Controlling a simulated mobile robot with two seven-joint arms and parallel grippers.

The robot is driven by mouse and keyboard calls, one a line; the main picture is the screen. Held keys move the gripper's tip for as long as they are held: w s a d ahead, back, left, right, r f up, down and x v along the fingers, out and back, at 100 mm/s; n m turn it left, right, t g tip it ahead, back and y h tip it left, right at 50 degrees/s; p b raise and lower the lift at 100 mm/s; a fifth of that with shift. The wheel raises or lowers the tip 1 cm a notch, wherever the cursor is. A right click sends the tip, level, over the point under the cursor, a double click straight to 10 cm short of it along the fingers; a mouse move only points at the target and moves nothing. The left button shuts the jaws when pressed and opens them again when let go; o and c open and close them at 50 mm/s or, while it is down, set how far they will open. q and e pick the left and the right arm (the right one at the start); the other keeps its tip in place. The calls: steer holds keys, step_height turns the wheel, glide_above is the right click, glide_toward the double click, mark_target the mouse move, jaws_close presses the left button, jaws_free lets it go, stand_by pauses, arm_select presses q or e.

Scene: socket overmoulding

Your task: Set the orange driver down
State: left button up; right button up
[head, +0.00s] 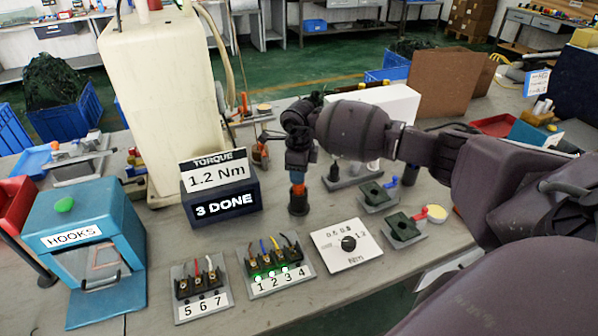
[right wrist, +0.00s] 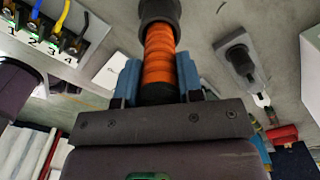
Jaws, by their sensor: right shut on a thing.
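The orange driver (head: 297,190) is upright in the middle of the bench, right of the torque display. Its ribbed orange grip also shows in the right wrist view (right wrist: 160,52). My right gripper (head: 297,168) is shut on the driver, with blue fingers on both sides of the grip. A wider dark cylinder (head: 298,206) is below the orange part, at bench level. I cannot tell whether it is part of the driver or a holder around it. The driver's tip is hidden. My left gripper is in neither view.
The torque display (head: 221,188) reads 1.2 Nm and 3 DONE. Terminal blocks 1-4 (head: 283,282) and 5-7 (head: 203,306), and a torque dial card (head: 335,258), lie in front. Green fixtures (head: 403,228) are at right. The blue HOOKS box (head: 75,235) is at left.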

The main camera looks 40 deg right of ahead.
steer(key=o, duration=1)
steer(key=shift+f, duration=0.1)
steer(key=shift+r, duration=0.3)
step_height(320, 180, up, 11)
steer(key=shift+f+p, duration=0.2)
steer(key=shift+p, duration=0.1)
steer(key=shift+r, duration=0.6)
